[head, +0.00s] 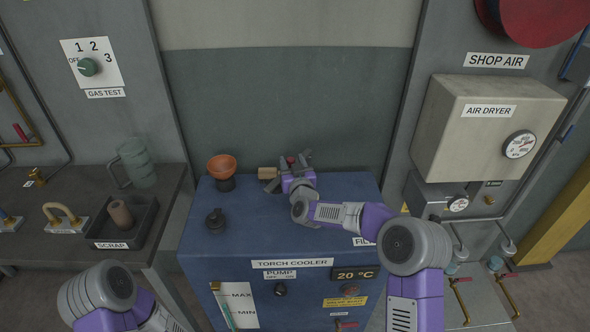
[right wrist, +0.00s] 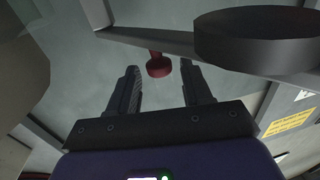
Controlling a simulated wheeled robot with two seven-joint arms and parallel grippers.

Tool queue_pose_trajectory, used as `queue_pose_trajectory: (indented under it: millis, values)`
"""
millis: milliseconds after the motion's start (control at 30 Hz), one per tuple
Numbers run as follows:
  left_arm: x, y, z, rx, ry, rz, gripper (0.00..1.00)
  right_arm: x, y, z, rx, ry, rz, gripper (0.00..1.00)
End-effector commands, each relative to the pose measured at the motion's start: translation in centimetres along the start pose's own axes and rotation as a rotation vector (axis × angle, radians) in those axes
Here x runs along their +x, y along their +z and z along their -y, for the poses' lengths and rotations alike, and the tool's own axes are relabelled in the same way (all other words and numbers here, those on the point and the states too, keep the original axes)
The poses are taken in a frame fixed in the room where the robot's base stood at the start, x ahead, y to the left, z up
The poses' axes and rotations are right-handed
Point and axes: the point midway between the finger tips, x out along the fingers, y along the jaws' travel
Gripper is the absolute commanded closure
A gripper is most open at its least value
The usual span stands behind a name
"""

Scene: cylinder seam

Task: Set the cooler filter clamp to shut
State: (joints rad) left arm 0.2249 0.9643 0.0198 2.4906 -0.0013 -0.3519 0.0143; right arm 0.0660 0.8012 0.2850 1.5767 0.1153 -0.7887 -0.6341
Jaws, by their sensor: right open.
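The torch cooler (head: 225,258) is a blue cabinet in the middle of the head view. A label starting "FIL" (head: 362,241) on its top is partly covered by my right arm. My right gripper (head: 292,158) is over the back of the cooler top, open and empty. In the right wrist view a dark red knob (right wrist: 158,67) shows between and beyond the open fingers, apart from them. A grey bar (right wrist: 150,40) and a dark round disc (right wrist: 258,38) are close by; I cannot tell whether they belong to the filter clamp. My left gripper is out of view.
An orange funnel (head: 222,167), a black cap (head: 215,222) and a tan cylinder (head: 267,173) are on the cooler top. A bench with a scrap tray (head: 143,233) stands left. The air dryer (head: 490,130) is at the right.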

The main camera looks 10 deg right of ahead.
Motion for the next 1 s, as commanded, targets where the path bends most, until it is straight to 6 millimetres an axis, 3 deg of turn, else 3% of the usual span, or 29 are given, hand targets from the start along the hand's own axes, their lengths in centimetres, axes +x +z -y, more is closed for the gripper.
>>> queue_pose_trajectory:
  millis: [400, 867, 1000]
  values:
    - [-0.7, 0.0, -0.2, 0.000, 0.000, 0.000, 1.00, -5.0, -0.2, -0.1, -0.001, 0.001, -0.003, 0.51]
    - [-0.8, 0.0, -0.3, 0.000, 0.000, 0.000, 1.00, -5.5, -0.2, -0.1, 0.000, 0.001, -0.004, 0.51]
    - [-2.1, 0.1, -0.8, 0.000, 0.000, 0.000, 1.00, -5.5, -1.7, 0.0, 0.000, 0.001, -0.004, 0.51]
